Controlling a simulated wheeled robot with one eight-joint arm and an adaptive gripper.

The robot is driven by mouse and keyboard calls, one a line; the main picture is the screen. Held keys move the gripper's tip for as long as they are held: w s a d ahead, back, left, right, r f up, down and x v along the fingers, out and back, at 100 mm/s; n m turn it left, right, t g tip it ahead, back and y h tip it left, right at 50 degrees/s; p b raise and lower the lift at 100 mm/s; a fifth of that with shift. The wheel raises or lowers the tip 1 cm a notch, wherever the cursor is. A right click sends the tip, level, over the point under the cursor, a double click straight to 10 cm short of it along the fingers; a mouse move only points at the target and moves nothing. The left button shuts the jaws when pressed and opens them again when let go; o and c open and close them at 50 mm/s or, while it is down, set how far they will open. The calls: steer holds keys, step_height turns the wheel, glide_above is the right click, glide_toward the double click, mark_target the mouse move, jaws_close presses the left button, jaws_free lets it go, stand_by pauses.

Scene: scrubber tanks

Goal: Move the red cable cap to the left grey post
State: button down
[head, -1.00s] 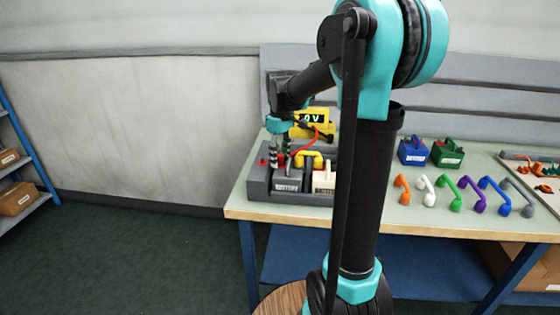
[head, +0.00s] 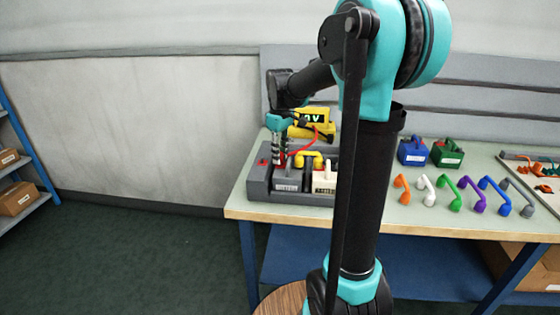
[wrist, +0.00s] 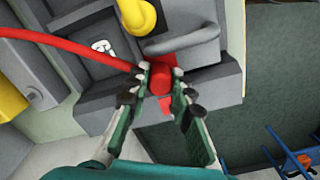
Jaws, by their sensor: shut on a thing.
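My gripper (head: 278,160) is at the left end of the grey battery tray (head: 258,190). In the wrist view my gripper (wrist: 163,88) is shut on the red cable cap (wrist: 160,77), with its fingers either side of it. The red cable (wrist: 75,47) runs from the cap to the left in that view; in the head view it leads to the yellow meter (head: 298,132). The grey battery (head: 288,182) stands in the tray beside the gripper. I cannot make out the left grey post, and I cannot tell whether the cap touches anything below it.
A yellow jumper (head: 310,156) bridges toward the white battery (head: 325,180). Blue (head: 412,151) and green (head: 447,153) batteries and several coloured jumpers lie on the bench (head: 395,218) to the right. My arm hides part of the bench.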

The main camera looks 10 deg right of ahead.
steer(key=shift+r, duration=2.6)
steer(key=w+d, duration=0.4)
steer(key=w, duration=0.7)
steer(key=w+d, duration=0.5)
steer(key=w, duration=0.7)
steer(key=shift+w, duration=0.2)
steer(key=shift+f, duration=3.6)
steer(key=shift+f, duration=0.1)
steer(key=shift+f, duration=0.9)
